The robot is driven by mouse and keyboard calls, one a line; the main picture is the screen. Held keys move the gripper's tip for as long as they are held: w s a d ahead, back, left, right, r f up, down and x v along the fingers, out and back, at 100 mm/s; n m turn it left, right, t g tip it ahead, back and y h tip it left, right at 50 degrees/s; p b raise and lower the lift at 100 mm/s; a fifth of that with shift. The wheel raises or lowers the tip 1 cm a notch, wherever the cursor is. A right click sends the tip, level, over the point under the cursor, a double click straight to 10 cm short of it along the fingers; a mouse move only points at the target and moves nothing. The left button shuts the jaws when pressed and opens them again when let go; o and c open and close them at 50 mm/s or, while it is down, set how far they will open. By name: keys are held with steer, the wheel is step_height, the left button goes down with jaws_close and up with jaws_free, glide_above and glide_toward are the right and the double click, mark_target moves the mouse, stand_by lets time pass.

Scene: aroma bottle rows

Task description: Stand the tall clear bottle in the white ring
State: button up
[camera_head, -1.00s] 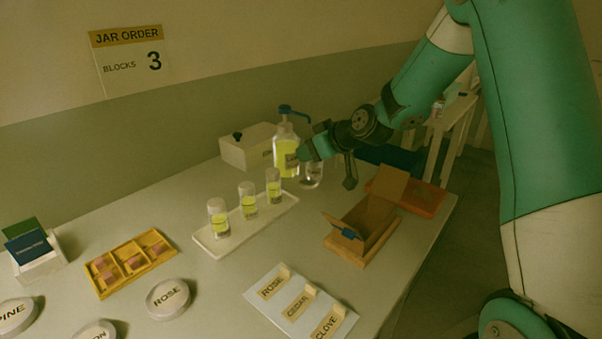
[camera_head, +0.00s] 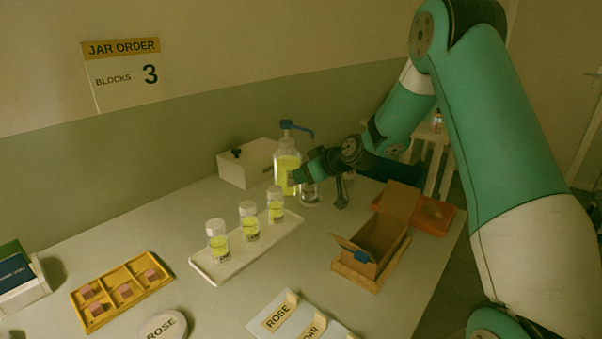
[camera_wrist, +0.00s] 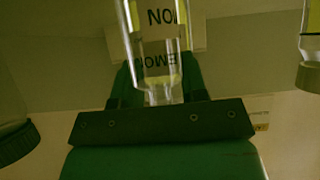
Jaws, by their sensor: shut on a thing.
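A clear bottle (camera_wrist: 155,50) fills the middle of the wrist view, neck toward the bottom of the picture, with dark lettering showing on or through it. My gripper (camera_wrist: 155,88) is shut on this bottle, its green fingers on both sides. In the head view my gripper (camera_head: 302,173) is at the back of the table, right beside a pump bottle (camera_head: 287,172) of yellow-green liquid. A clear glass shape (camera_head: 310,193) shows just below the gripper; I cannot tell whether it is the held bottle. I cannot make out the white ring.
A white rack (camera_head: 245,253) with three yellow vials stands in front. A white box (camera_head: 245,165) is behind left. An open brown box (camera_head: 372,250) and an orange tray (camera_head: 433,217) are to the right. A yellow compartment tray (camera_head: 120,290) is front left.

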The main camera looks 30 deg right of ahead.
steer(key=shift+s+f, duration=0.25)
steer(key=shift+f, duration=0.05)
steer(key=o, duration=1.1)
steer(key=shift+d+f, duration=0.15)
steer(key=shift+c, duration=0.2)
steer(key=shift+o, duration=0.2)
steer(key=shift+s+d+r, duration=0.2)
steer(key=shift+s+r, duration=0.05)
steer(key=shift+r, duration=0.25)
steer(key=p+v, duration=0.2)
steer(key=v, duration=0.9)
steer(key=s+a+r+n+g+y, duration=0.15)
steer(key=s+a, duration=0.25)
steer(key=a, duration=0.4)
steer(key=s+a+r+g+y, duration=0.1)
steer(key=s+a+r+g, duration=0.2)
steer(key=a, duration=0.6)
steer(key=s+a+g+h, duration=0.1)
steer(key=s+a+g, duration=0.2)
steer(key=s, duration=0.8)
steer(key=s+a+g+h, duration=0.1)
steer(key=s+a+g, duration=0.2)
steer(key=s, duration=0.8)
steer(key=shift+a+r+n, duration=0.45)
steer(key=shift+a+r, duration=0.05)
steer(key=shift+a, duration=0.35)
